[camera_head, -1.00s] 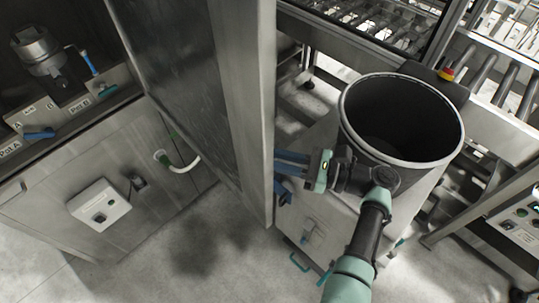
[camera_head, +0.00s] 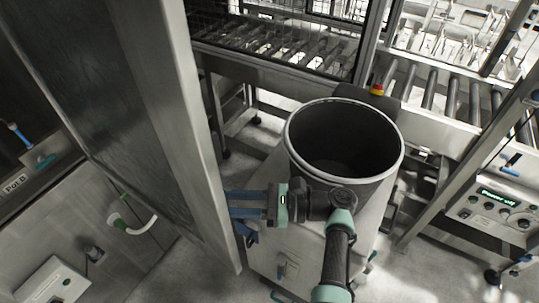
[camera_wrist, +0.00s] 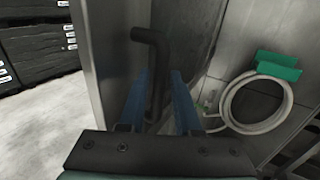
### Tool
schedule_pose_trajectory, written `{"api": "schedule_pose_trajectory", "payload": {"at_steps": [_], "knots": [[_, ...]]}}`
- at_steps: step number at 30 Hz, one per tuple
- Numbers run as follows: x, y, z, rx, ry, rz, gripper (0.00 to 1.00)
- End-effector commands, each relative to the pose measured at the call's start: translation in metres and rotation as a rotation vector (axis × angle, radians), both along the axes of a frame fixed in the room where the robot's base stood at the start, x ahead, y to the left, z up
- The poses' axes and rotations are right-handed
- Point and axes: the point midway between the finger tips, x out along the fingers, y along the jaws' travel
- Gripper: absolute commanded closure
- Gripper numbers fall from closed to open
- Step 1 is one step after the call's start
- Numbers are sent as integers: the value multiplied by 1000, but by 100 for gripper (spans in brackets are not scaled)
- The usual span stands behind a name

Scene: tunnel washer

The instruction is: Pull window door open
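The window door (camera_head: 165,110) is a tall grey metal panel with a dark pane, standing left of centre in the head view. In the wrist view the door (camera_wrist: 108,75) stands at left, with a dark bent bar handle (camera_wrist: 157,75) in front of me. My gripper (camera_head: 235,203) is at the door's right edge in the head view. In the wrist view its two blue fingers (camera_wrist: 160,85) are apart, one on each side of the handle. I cannot tell whether either finger touches it. The handle is hidden in the head view.
A large open drum (camera_head: 345,140) stands on a grey cabinet right of my gripper, close to my arm. A roller conveyor (camera_head: 290,45) runs behind. A control panel (camera_head: 495,205) is at right. A coiled hose (camera_wrist: 255,103) hangs on the wall right of the fingers.

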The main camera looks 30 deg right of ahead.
Motion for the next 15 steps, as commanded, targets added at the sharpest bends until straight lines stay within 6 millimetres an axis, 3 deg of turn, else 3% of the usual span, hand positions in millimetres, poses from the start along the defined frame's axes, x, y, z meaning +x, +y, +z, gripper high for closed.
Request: {"api": "schedule_pose_trajectory", "payload": {"at_steps": [12,15], "knots": [[-52,-77,-4,-3,-3,-6,68],[-59,-86,0,-4,-1,-1,68]]}}
